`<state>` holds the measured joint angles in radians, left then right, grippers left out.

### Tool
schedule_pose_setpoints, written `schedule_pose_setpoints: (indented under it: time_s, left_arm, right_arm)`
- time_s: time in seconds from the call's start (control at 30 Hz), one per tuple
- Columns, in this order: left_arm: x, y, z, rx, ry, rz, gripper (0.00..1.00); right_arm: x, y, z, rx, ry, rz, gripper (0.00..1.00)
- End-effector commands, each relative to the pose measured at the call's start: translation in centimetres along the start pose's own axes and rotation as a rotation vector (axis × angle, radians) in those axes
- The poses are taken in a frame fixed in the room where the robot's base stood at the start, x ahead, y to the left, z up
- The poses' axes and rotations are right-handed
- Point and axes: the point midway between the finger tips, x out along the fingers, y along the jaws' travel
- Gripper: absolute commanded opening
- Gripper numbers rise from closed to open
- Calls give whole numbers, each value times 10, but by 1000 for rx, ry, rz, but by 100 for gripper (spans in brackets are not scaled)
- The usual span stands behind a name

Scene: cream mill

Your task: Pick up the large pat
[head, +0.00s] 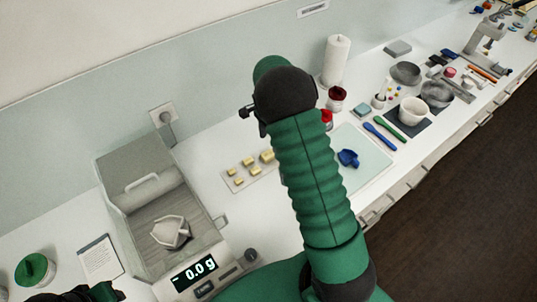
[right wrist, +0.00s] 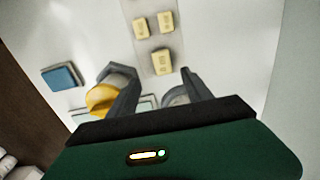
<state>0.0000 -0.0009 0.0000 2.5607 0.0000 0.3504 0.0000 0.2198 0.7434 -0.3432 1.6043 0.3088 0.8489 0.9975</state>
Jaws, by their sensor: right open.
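Several pale yellow pats sit on a light board (head: 262,183) left of my right arm in the head view. The biggest-looking pat (head: 267,156) is at the board's far right, close to the arm. In the right wrist view the pat nearest the gripper (right wrist: 162,62) looks the largest, with smaller pats (right wrist: 140,27) beyond it. My right gripper (right wrist: 152,80) is open, its fingers apart, short of that pat; nothing is seen held. In the head view its fingers are hidden behind my arm. Dark parts of my left gripper (head: 82,293) show at the bottom left; its fingers are unclear.
A scale (head: 195,275) reading 0.0 g has an open-lidded box with a pale folded piece in it. A pale mat (head: 375,165) with a blue piece lies right of my arm. A yellow rounded thing (right wrist: 103,98) shows by the left finger in the right wrist view.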

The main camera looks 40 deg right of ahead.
Motion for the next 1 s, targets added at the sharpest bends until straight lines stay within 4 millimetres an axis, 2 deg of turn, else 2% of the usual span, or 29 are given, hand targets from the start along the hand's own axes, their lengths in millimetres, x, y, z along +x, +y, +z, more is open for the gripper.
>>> schedule_pose_setpoints:
  time_s: [0.1, 0.27, 0.4, 0.5, 0.73, 0.77, 1.0]
  left_arm:
    - [-4, 0, -1, 0, 0, 0, 36]
    - [-9, 0, -2, 0, 0, 0, 36]
    - [-20, 0, -5, 0, 1, 0, 36]
    - [-21, 0, -5, 0, 1, 0, 36]
    - [-20, 0, -5, 0, 0, 0, 36]
    - [-20, 0, -5, 0, 0, 0, 36]
    - [-20, 0, -5, 0, 0, 0, 36]
  right_arm:
    - [22, 0, 0, 0, 0, 3, 58]
    - [37, 1, 0, 0, 0, 1, 58]
    - [61, 3, 0, 0, -1, 2, 58]
    - [77, 2, 0, 0, 0, 0, 58]
    - [83, 0, 0, -1, 0, -2, 58]
    - [83, 0, 0, -1, 0, -2, 57]
    - [82, 1, 0, 0, 0, -2, 25]
